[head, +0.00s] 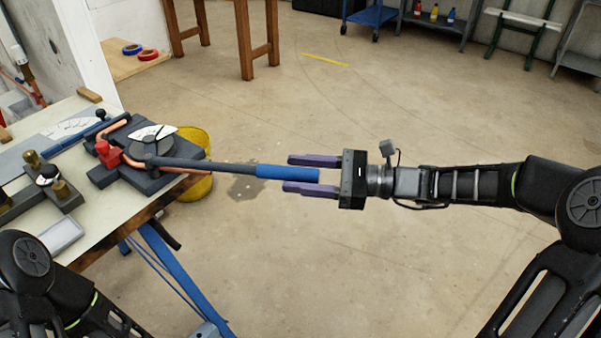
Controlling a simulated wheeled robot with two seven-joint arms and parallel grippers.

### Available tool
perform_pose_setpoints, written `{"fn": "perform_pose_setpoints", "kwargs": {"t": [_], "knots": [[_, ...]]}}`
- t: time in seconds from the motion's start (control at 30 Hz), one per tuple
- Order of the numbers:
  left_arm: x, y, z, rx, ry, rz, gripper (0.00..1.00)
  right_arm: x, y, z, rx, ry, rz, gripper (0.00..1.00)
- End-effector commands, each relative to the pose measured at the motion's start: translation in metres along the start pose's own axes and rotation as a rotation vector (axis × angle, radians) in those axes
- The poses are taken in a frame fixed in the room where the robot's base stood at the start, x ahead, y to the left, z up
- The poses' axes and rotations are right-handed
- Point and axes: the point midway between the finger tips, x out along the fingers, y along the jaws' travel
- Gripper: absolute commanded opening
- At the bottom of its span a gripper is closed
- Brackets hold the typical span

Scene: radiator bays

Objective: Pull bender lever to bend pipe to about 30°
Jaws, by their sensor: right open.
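The pipe bender (128,176) stands on the workbench at the left, with a round former and a white dial (162,131). A copper pipe (116,125) lies in it, and part of it shows below the lever. The bender lever (222,167) points right, past the bench edge, and ends in a blue grip (284,172). My right gripper (313,174) is open, its two purple fingers on either side of the blue grip, with gaps visible. Whether the fingers touch the grip cannot be seen. My left gripper is out of view; only my left arm shows at the lower left.
A yellow bucket (196,185) stands on the floor behind the lever.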

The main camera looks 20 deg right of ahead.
Motion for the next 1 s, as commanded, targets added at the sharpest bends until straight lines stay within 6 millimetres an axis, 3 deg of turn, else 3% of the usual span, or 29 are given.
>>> {"fn": "perform_pose_setpoints", "kwargs": {"t": [0.07,0.67,1.0], "knots": [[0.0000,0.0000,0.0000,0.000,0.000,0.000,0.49,-0.0002,0.0000,0.0000,0.000,0.000,0.000,0.49],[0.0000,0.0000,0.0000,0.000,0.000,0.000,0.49,-0.0005,-0.0001,0.0000,0.000,0.000,0.000,0.00],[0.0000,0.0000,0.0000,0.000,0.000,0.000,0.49,-0.0005,-0.0001,0.0000,0.000,0.000,0.000,0.00]]}}
